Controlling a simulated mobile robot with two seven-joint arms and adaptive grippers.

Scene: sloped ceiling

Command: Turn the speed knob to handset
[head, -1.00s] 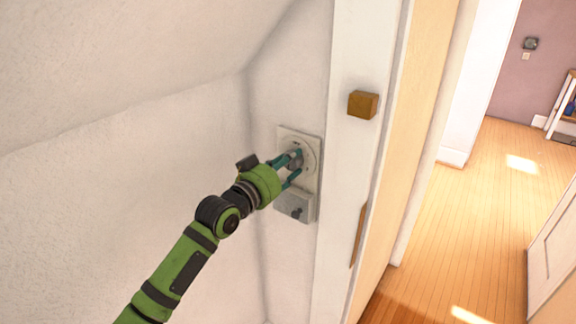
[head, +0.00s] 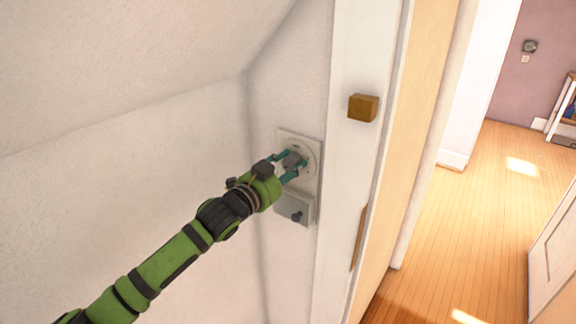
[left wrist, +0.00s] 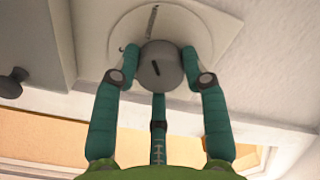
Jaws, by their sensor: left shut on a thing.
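The speed knob is a round grey knob (left wrist: 160,68) with a dark pointer mark, on a pale round dial (left wrist: 205,22) fixed to a wall plate. In the left wrist view the knob sits between the teal fingers of my left gripper (left wrist: 160,65), which are shut on it. The pointer mark shows near the knob's middle, slightly slanted. A short dark mark shows on the dial beyond the knob; its lettering is too small to read. In the head view my left gripper (head: 285,163) reaches the plate (head: 286,135) from the left and partly hides the knob. My right gripper is not in view.
A grey box (head: 288,210) with a small dark knob (head: 297,216) is on the wall just below the plate. A white door frame (head: 345,180) stands close on the right, with a wooden block (head: 363,107) on it. Sloped white walls lie to the left.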

